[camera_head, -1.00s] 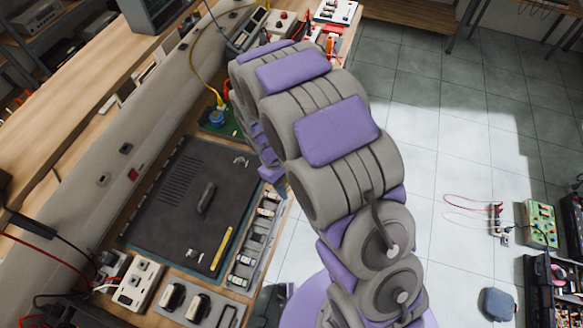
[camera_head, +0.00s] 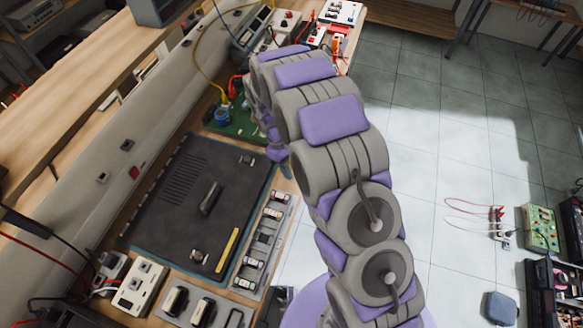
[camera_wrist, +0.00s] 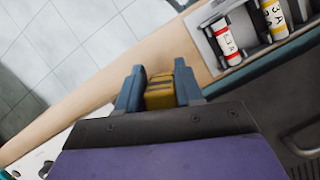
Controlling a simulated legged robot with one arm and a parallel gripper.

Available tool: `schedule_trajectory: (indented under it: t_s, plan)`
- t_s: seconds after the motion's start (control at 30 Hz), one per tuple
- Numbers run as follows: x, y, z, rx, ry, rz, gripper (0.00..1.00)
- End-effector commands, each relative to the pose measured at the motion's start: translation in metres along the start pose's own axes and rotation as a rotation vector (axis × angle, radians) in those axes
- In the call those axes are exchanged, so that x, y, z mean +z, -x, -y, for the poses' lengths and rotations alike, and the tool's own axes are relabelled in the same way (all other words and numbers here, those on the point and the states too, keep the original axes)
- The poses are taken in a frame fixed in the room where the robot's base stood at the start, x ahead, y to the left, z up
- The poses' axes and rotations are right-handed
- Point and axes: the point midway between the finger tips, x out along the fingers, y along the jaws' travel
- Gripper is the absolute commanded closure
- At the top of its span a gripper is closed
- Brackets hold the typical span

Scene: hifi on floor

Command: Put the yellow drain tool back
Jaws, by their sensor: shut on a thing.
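In the wrist view a yellow block-like piece with dark bands (camera_wrist: 160,94) sits between the blue fingers of my gripper (camera_wrist: 160,78), which is shut on it. It looks like the yellow drain tool, seen end-on, and most of it is hidden. In the head view my gripper (camera_head: 279,154) is at the bench's right edge, largely hidden behind my arm, and the held piece does not show. I cannot tell what that bar is.
A grey tray (camera_head: 273,222) of several labelled fuse-like cylinders lies along the mat's right side; it also shows in the wrist view (camera_wrist: 207,56).

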Motion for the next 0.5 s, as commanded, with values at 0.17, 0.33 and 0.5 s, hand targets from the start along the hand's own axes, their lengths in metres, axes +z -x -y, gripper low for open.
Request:
schedule_trajectory:
  t_s: [0.17,0.33,0.5]
  plan:
    - [0.0046,-0.0014,-0.0042,-0.008,0.0,-0.006,0.61]
    - [0.0045,-0.0011,-0.0034,-0.007,0.0,-0.005,0.45]
    - [0.0004,-0.0002,0.0002,-0.004,-0.002,-0.002,0.39]
